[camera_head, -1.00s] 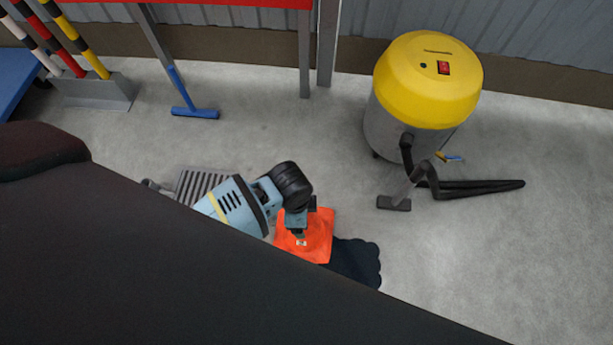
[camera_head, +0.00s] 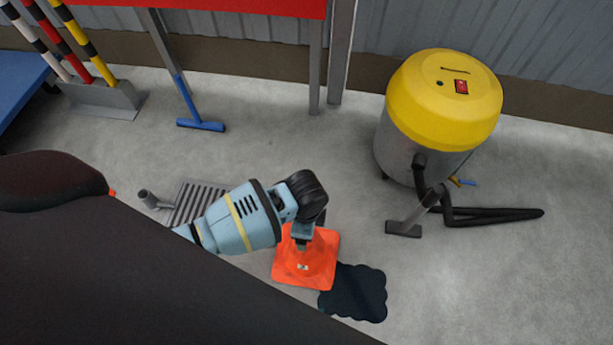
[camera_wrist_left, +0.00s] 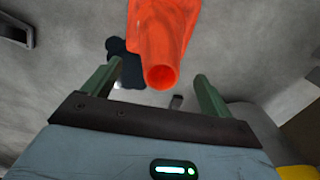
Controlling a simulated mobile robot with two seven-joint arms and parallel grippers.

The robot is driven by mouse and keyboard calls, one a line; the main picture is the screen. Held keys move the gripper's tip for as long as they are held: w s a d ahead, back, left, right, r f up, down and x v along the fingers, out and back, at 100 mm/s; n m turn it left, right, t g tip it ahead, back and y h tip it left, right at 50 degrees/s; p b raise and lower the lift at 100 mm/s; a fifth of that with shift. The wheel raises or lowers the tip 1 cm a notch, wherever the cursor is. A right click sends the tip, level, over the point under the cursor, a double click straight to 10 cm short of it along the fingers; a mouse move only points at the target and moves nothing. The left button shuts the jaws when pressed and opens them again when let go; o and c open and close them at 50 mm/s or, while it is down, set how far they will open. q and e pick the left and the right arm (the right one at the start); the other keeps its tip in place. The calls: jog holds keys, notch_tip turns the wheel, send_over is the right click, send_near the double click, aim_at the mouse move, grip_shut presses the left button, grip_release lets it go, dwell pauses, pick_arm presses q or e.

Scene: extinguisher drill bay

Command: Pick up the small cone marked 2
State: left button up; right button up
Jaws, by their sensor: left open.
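An orange cone (camera_head: 306,268) stands upright on the concrete floor, with a small pale label too small to read. My left gripper (camera_head: 303,237) is over the cone's upper part in the head view. In the left wrist view the gripper (camera_wrist_left: 155,88) is open, and the cone (camera_wrist_left: 163,35) shows between its two green fingers. The cone's hollow top faces the palm, with a gap on each side, so I see no grip on it. My right gripper is not in view.
A black patch (camera_head: 354,293) lies beside the cone. A floor grate (camera_head: 197,200) is behind my left arm. A yellow-topped vacuum (camera_head: 440,110) with a black hose stands right.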

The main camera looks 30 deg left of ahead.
pick_arm(q)
notch_tip(320, 180, down, 5)
jog(key=b, duration=0.3)
jog(key=shift+w, duration=0.1)
jog(key=c, duration=1.5)
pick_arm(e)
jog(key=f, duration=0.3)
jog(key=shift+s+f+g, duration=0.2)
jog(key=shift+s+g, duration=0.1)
pick_arm(q)
jog(key=shift+r, duration=0.15)
